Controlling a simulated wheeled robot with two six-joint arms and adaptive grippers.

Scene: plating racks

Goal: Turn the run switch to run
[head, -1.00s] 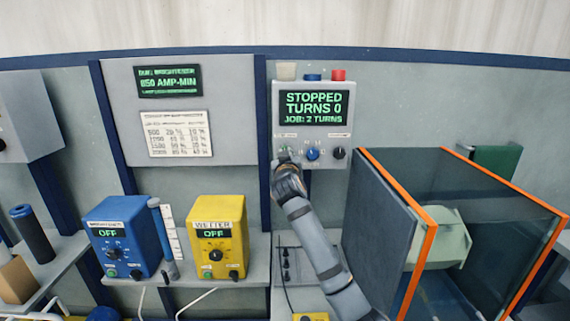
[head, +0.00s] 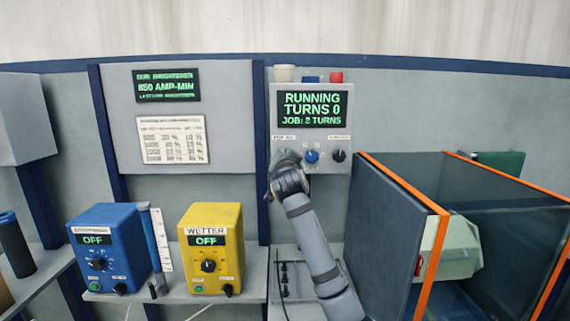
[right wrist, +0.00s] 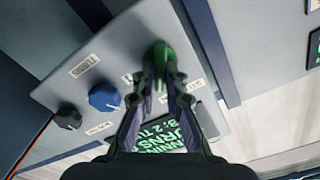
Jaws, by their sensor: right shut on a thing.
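The grey control box (head: 345,160) on the back wall has a screen (head: 312,108) reading RUNNING, TURNS 0, JOB: 2 TURNS. My right gripper (head: 285,160) is at the box's lower left and hides the run switch there in the head view. In the right wrist view, the right gripper (right wrist: 162,85) is shut on a green knob (right wrist: 161,52), the run switch. A blue knob (head: 312,156) and a black knob (head: 338,155) sit to its right in the head view, apart from the fingers. My left gripper is not in view.
A blue unit (head: 108,245) and a yellow unit (head: 211,245), both reading OFF, stand on the shelf at left. An orange-edged tank (head: 440,230) stands right of my arm. A wall panel (head: 225,115) carries a screen and a chart.

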